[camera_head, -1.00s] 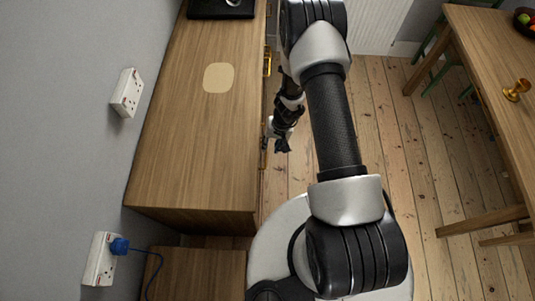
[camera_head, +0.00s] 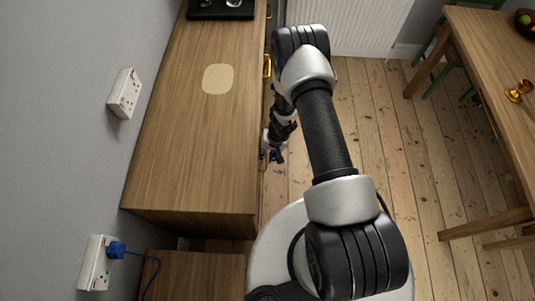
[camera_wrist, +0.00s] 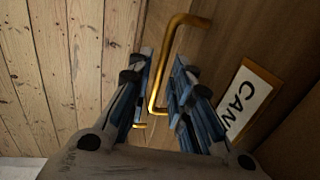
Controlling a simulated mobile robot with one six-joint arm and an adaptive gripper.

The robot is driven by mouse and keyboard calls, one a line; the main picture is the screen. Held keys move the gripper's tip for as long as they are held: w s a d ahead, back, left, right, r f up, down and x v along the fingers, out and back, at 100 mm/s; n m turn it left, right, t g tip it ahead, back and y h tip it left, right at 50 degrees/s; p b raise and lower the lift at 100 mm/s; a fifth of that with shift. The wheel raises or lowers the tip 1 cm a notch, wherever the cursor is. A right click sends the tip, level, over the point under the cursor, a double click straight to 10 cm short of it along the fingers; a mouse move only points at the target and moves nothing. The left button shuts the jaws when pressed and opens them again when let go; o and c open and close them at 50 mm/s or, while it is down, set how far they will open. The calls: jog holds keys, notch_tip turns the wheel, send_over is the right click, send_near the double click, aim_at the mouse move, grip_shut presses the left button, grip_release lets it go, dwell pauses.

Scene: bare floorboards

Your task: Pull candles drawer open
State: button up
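The candles drawer (camera_wrist: 225,55) has a wooden front with a brass handle (camera_wrist: 161,75) and a brass-framed label (camera_wrist: 245,98) reading "CAN", the rest cut off. In the wrist view the handle lies between the two fingers of my gripper (camera_wrist: 160,92), which stand apart with gaps on both sides. In the head view my gripper (camera_head: 272,154) is beside the front of the wooden cabinet (camera_head: 190,150). The drawer's opening state is hard to see from above.
Another brass handle (camera_head: 267,66) sits farther along the cabinet front. Floorboards (camera_head: 390,150) are clear to the right, up to a wooden table (camera_head: 490,60). A black tray (camera_head: 220,10) lies on the cabinet's far end. A radiator (camera_head: 345,25) stands at the back.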

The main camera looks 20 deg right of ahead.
grip_shut()
dwell(0.3)
jog(key=shift+d, duration=0.1)
jog(key=s+d+b, duration=0.2)
jog(key=s+d, duration=0.2)
jog(key=d, duration=0.7)
jog(key=s+d+b, duration=0.2)
jog(key=s+d, duration=0.1)
jog(key=d, duration=0.9)
jog(key=shift+s+d+b, duration=0.15)
jog(key=shift+s+b, duration=0.2)
jog(key=shift+b, duration=0.05)
jog(key=shift+o, duration=1.6)
grip_release()
